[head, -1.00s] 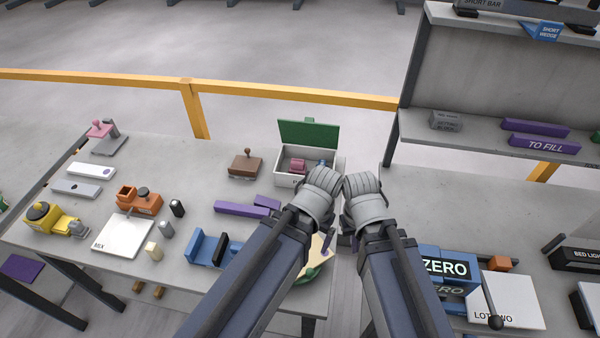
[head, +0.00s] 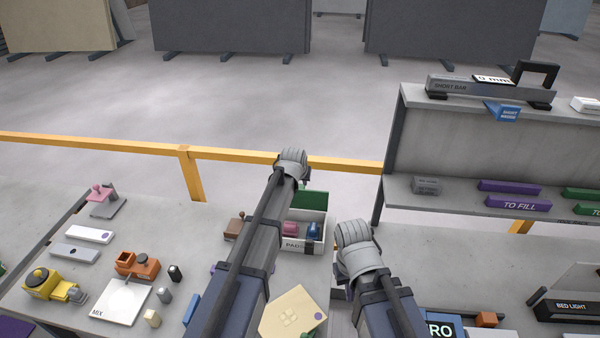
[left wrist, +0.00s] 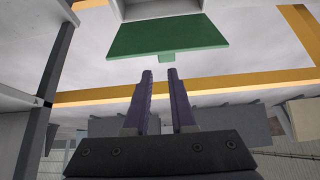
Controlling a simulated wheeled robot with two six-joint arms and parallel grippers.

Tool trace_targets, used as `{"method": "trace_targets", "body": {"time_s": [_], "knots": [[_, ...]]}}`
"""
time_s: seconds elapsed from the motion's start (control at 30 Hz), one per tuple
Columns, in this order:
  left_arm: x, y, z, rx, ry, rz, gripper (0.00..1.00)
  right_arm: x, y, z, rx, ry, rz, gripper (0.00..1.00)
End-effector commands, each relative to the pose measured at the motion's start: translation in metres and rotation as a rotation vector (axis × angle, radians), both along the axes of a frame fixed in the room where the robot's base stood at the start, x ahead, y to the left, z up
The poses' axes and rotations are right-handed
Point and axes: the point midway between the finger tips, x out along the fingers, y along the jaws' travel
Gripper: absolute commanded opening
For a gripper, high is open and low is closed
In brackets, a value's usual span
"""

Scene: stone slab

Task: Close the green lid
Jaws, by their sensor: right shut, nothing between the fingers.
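The green lid (head: 313,200) stands raised at the back of the white box marked PADS (head: 303,245). The box is open, with a pink piece (head: 290,229) and a blue piece (head: 314,231) inside. In the left wrist view the green lid (left wrist: 168,37) and its small tab lie just beyond my left gripper (left wrist: 160,72). Its two fingers are apart with nothing between them, pointing toward the tab without visible contact. In the head view my left gripper (head: 292,160) is above and behind the lid, partly covering it. My right gripper (head: 352,232) is right of the box, its fingertips hidden.
A brown stamp-like block (head: 234,228) stands left of the box, partly behind my left arm. A cream board (head: 292,312) lies in front of the box. A shelf unit (head: 470,150) rises at the right. A yellow rail (head: 90,143) runs behind the table.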

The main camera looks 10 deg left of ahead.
Motion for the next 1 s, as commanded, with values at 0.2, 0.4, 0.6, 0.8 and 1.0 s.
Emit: {"method": "trace_targets", "body": {"time_s": [0.2,0.4,0.6,0.8,1.0], "knots": [[0.028,0.014,0.014,-0.012,-0.056,0.024,0.00,0.000,0.000,0.007,0.000,0.000,-0.001,0.00],[0.029,0.013,0.009,-0.011,-0.054,0.023,0.00,0.000,0.000,0.002,0.000,0.000,-0.001,0.00],[0.040,0.013,-0.008,-0.010,-0.053,0.022,0.00,0.000,0.000,-0.014,0.000,-0.001,-0.003,0.00],[0.059,0.013,-0.033,-0.010,-0.053,0.022,0.00,0.000,0.000,-0.040,0.000,-0.001,-0.001,0.00],[0.078,0.013,-0.058,-0.010,-0.053,0.022,0.00,0.000,0.000,-0.065,0.000,-0.001,0.005,0.00]]}}
